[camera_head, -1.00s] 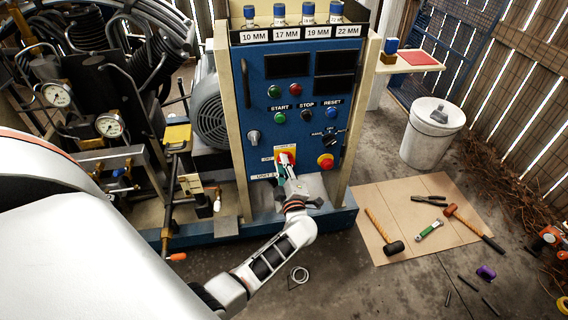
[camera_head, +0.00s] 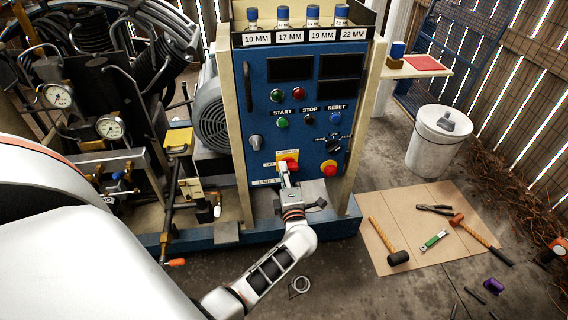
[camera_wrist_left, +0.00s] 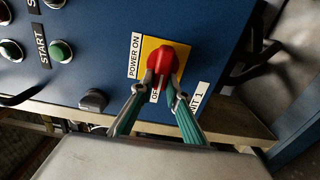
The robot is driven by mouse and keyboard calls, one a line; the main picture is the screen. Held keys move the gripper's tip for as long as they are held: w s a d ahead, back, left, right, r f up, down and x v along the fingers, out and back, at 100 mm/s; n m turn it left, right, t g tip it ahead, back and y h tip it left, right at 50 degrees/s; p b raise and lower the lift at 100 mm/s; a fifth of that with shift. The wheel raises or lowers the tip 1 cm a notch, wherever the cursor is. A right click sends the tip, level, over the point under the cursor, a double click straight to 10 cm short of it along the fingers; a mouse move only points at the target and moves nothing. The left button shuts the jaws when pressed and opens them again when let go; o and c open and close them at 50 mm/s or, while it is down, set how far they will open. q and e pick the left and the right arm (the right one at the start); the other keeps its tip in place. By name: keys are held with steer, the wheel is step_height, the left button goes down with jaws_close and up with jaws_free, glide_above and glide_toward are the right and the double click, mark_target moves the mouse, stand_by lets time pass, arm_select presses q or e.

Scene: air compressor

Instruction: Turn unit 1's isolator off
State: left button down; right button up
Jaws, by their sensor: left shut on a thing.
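The isolator is a red rotary knob (camera_wrist_left: 160,58) on a yellow plate (camera_wrist_left: 178,47), low on the blue panel. "POWER ON" and a partly hidden "OFF" label are beside it, with a "UNIT 1" label near. In the head view the red knob (camera_head: 288,156) shows just above my gripper. My left gripper (camera_head: 285,172) is at the panel; in the wrist view its fingertips (camera_wrist_left: 160,85) are closed on either side of the knob's grip. The fingers hide part of the plate and the OFF label. My right gripper is not in view.
A red-and-yellow button (camera_head: 329,168) is right of the isolator. A grey knob (camera_head: 255,141) is at its upper left. A selector switch (camera_head: 333,143) and several push buttons are above. Tools lie on a cardboard sheet (camera_head: 400,258) at the right.

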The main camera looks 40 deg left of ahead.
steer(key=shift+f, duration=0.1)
arm_select(q)
steer(key=c, duration=2)
jaws_free()
steer(key=shift+o, duration=0.2)
steer(key=v, duration=1.2)
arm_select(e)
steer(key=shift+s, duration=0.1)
